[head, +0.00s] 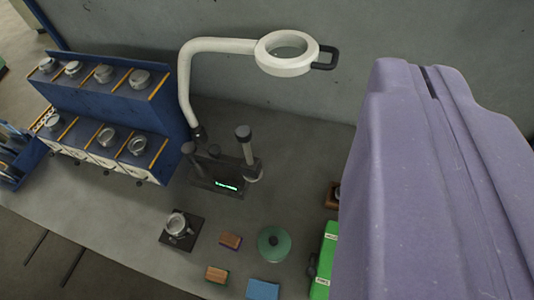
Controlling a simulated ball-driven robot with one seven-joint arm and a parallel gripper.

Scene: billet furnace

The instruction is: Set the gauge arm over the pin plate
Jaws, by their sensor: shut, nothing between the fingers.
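A white bent arm (186,85) rises from the bench and reaches right, ending in a white ring (286,52) with a black handle (325,58); it looks like the gauge arm. The ring is up at the back wall, not above the small plates on the bench. A dark square plate (167,242) with a metal piece (179,228) on it lies at the front; I cannot tell whether it is the pin plate. A large purple part of my own arm fills the right side. My gripper's fingers do not show.
A dark unit with posts and a green display (228,184) stands beside the arm's foot. A blue rack (120,110) with metal parts is at left. Small blocks, a green disc (274,244) and a green box (324,262) lie at the front. Bare bench separates them.

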